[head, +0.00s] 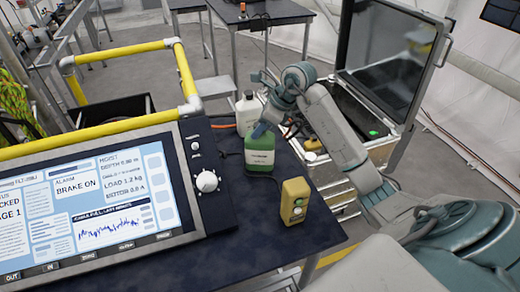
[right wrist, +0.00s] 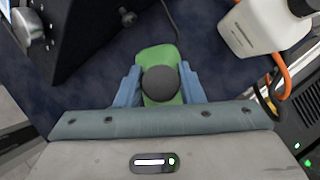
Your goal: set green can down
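The green can (head: 260,157) is upright at the dark table, beside the white bottle. Its dark round cap (right wrist: 161,84) and green body (right wrist: 155,58) show in the right wrist view. My right gripper (right wrist: 160,88) has one blue finger against each side of the can, just below the cap, and looks shut on it. In the head view the right gripper (head: 262,131) reaches down over the can's top and hides its cap. The can's base is at or very near the table top; I cannot tell whether it touches. My left gripper is not in view.
A white bottle (head: 248,112) stands just behind the can, with an orange cable near it. A yellow device (head: 294,200) stands in front. A large control panel (head: 90,212) fills the left. An open case (head: 375,110) is at right. The table's front (head: 262,240) is clear.

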